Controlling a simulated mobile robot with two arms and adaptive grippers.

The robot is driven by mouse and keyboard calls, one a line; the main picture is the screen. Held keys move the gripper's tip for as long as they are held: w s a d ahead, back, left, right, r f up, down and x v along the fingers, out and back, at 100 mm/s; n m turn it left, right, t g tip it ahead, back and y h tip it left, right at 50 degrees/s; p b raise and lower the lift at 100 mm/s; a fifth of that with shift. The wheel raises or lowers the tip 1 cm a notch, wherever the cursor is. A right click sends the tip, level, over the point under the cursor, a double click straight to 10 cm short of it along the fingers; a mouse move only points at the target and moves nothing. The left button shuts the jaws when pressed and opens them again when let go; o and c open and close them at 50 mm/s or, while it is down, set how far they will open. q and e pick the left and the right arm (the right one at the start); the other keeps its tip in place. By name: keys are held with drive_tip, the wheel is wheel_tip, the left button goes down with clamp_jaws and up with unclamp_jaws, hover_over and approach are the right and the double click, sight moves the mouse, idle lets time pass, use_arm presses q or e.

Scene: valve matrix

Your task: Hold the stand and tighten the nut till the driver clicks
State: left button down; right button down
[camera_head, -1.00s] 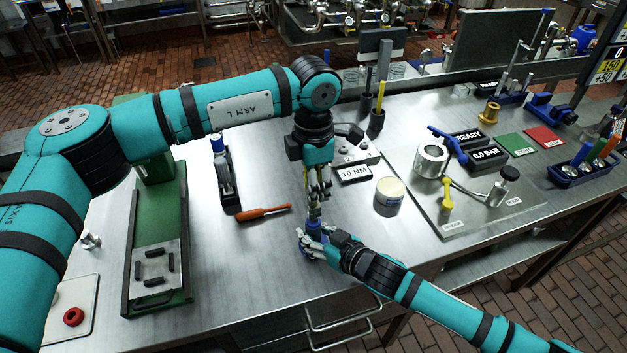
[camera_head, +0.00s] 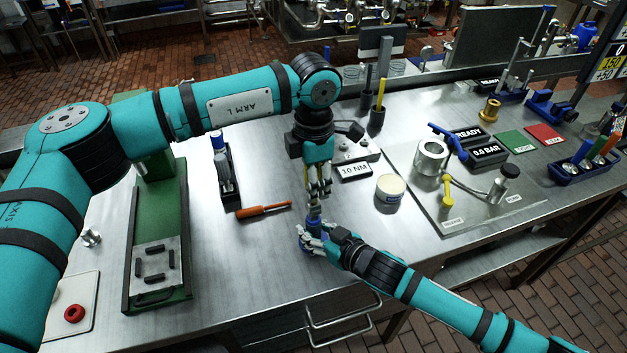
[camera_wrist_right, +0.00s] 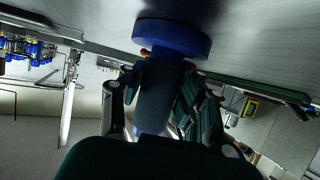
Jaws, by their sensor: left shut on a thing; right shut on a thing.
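The stand (camera_head: 314,229) is a blue upright piece on the table near its front edge. In the right wrist view its round blue base (camera_wrist_right: 172,38) and grey-blue body (camera_wrist_right: 158,98) show. My right gripper (camera_head: 308,238) is shut around the stand's body from the front; its fingers (camera_wrist_right: 158,90) lie on both sides. My left gripper (camera_head: 318,190) points straight down above the stand and is shut on the driver, which its fingers mostly hide. A small greyish part (camera_head: 314,210) shows between the left fingers and the stand. The nut cannot be made out.
An orange-handled screwdriver (camera_head: 264,210) lies left of the stand. A green press (camera_head: 158,235) is at left. The table's front edge is close to my right arm.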

use_arm(q)
drive_tip(key=shift+f, duration=1.05)
use_arm(e)
drive_tip(key=shift+f, duration=0.1)
use_arm(q)
drive_tip(key=shift+m, duration=1.8)
